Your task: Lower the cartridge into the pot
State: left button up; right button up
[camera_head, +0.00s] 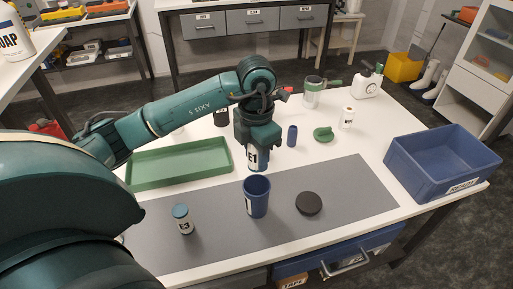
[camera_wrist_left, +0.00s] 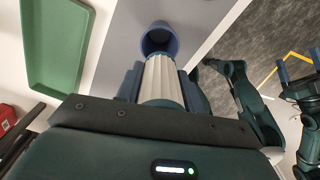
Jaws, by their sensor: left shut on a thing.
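The cartridge hangs upright just above and behind the blue pot (camera_head: 257,198), which stands open on the grey mat. In the left wrist view the ribbed white cartridge (camera_wrist_left: 163,80) sits between the fingers, and the pot (camera_wrist_left: 158,38) shows just beyond its end. The inside bottom of the pot is hidden. My right gripper (camera_wrist_left: 299,66) shows at the right edge of the left wrist view, its fingers apart and empty.
A black round lid (camera_head: 308,203) lies right of the pot. A blue-capped bottle (camera_head: 183,219) stands to its left. A green tray (camera_head: 180,165) lies behind on the left, a blue crate (camera_head: 441,165) at the right. A small blue cylinder (camera_head: 292,136) and green item (camera_head: 323,134) stand behind.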

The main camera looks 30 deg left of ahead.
pick_arm(q)
jog(key=b, duration=0.4)
send_over(256, 176)
jog(key=s+d, duration=0.2)
jog(key=s, duration=0.1)
notch_tip(256, 176, down, 6)
jog(key=f, duration=0.1)
jog(key=shift+w+a+f+b, duration=0.1)
jog(key=shift+w+f+b, duration=0.1)
jog(key=shift+f+b, duration=0.25)
pick_arm(e)
jog(key=shift+w+a+f+t+y, duration=0.2)
jog(key=shift+w+a+y, duration=0.1)
jog(key=shift+a, duration=0.2)
jog(key=shift+w+a+f+t+y, duration=0.2)
jog(key=shift+a+y, duration=0.1)
jog(key=shift+a, duration=0.15)
jog(key=shift+d+r, duration=0.1)
pick_arm(q)
jog(key=o, duration=1.1)
jog(key=shift+c, duration=0.2)
notch_tip(256, 176, up, 7)
jog(key=p, duration=0.5)
pick_arm(e)
notch_tip(256, 176, up, 5)
jog(key=shift+f, duration=0.15)
